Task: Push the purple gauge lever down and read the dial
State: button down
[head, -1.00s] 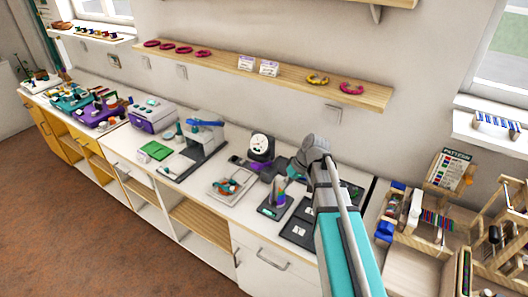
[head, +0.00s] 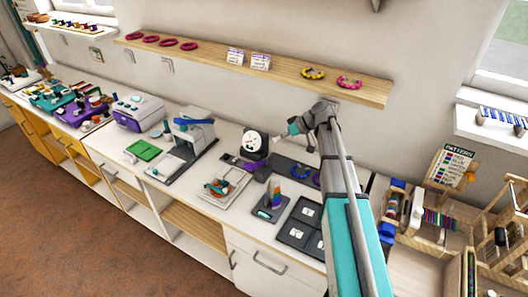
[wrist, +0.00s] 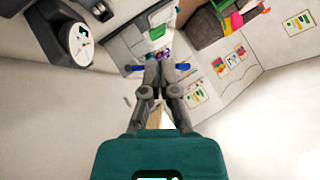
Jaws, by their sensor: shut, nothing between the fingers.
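The gauge (head: 255,142) is a dark housing with a round white dial, standing on the counter toward the wall. Purple (head: 248,166) shows low at its base; I cannot make out the lever's full shape or angle. The white dial (wrist: 80,40) is at the upper left of the wrist view, its reading too small to tell. My gripper (head: 278,138) is shut and empty, just right of the dial at about its height, apart from the purple part as far as I can see. The closed fingers (wrist: 166,68) are central in the wrist view, where I cannot pick out the lever.
A white tray of beads (head: 226,183) lies left of the gauge. A small stand with a coloured column (head: 272,200) and a dark sorting tray (head: 300,225) stand in front. A press with a blue handle (head: 193,130) is further left. A wooden shelf (head: 290,75) runs above.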

jog(key=b, duration=0.7)
send_near(249, 163)
jog(key=w+a+f, duration=0.1)
jog(key=w+a, duration=0.1)
jog(key=a, duration=0.3)
jog(key=shift+s+a+f+b, duration=0.1)
jog(key=shift+s+f+b, duration=0.25)
jog(key=shift+f+b, duration=0.3)
jog(key=shift+s+a+f+b, duration=0.1)
jog(key=shift+s+f+b, duration=0.3)
jog(key=shift+f, duration=0.3)
jog(key=shift+s+f, duration=0.1)
jog(key=shift+f, duration=0.05)
